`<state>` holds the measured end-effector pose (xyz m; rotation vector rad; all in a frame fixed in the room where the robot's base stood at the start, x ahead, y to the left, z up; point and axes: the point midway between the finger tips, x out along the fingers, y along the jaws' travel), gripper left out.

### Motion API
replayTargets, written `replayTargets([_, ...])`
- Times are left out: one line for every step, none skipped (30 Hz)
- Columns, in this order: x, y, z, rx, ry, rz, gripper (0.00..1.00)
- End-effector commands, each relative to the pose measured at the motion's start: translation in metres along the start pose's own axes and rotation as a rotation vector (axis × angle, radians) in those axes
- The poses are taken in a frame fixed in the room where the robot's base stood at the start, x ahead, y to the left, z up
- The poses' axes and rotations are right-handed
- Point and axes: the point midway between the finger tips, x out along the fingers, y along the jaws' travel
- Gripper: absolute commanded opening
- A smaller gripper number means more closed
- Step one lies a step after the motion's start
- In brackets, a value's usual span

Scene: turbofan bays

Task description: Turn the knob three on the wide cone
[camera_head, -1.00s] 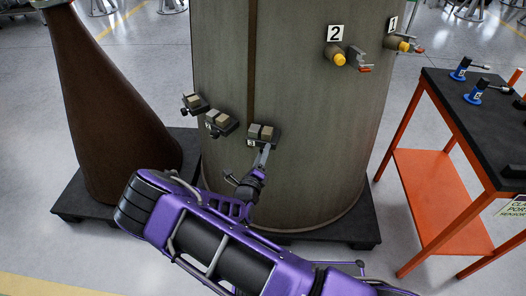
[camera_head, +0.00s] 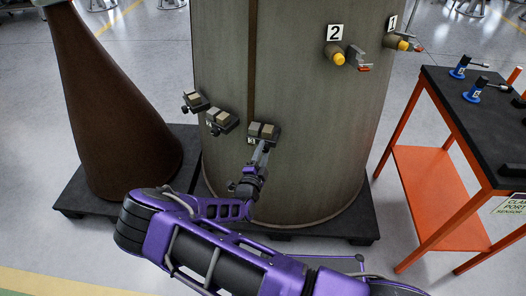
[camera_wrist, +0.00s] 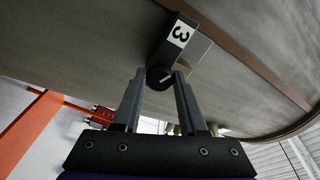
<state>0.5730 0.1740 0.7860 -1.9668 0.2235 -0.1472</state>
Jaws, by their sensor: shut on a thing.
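The wide cone (camera_head: 300,165) is a large grey-brown drum-like body standing on a black base. Knob three is a small round black knob with a white line (camera_wrist: 159,77), under a dark block (camera_head: 264,131) tagged 3 low on the cone's front. In the wrist view the white tag 3 (camera_wrist: 180,34) sits just above the knob. My gripper (camera_head: 262,152) reaches the knob from below, and its two fingers (camera_wrist: 160,80) lie on either side of the knob, shut on it. In the head view the fingers hide the knob itself.
Two similar blocks (camera_head: 221,121) (camera_head: 194,102) sit to the left on the cone. Yellow-tipped fittings tagged 2 (camera_head: 337,57) and 1 (camera_head: 401,43) are higher right. A narrow brown cone (camera_head: 110,110) stands left. An orange cart with a black top (camera_head: 490,125) stands right.

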Motion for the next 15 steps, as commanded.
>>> replayTargets([-0.0003,0.0004,0.0001,-0.044,0.000,0.000,0.00])
replayTargets([-0.0003,0.0005,0.0000,-0.072,0.000,0.000,0.00])
replayTargets([-0.0004,0.0005,0.0001,-0.110,0.000,0.000,0.00])
replayTargets([-0.0004,0.0005,0.0002,-0.138,0.000,-0.001,0.00])
replayTargets([-0.0004,0.0004,0.0002,-0.167,-0.001,-0.001,0.00])
replayTargets([-0.0004,0.0004,0.0003,-0.205,-0.001,-0.001,0.00])
replayTargets([-0.0004,0.0004,0.0004,-0.233,-0.001,-0.001,0.00])
replayTargets([-0.0003,0.0004,0.0004,-0.262,-0.001,-0.001,0.00])
replayTargets([-0.0003,0.0005,0.0004,-0.300,-0.001,0.000,0.00])
replayTargets([-0.0003,0.0006,0.0004,-0.328,-0.001,0.000,0.00])
replayTargets([-0.0003,0.0007,0.0003,-0.357,-0.001,-0.001,0.00])
replayTargets([-0.0003,0.0008,0.0003,-0.395,-0.001,-0.001,0.00])
replayTargets([-0.0003,0.0009,0.0003,-0.424,-0.001,-0.001,0.00])
replayTargets([-0.0004,0.0010,0.0002,-0.453,-0.001,-0.001,0.00])
replayTargets([-0.0004,0.0012,0.0002,-0.490,-0.001,-0.001,0.00])
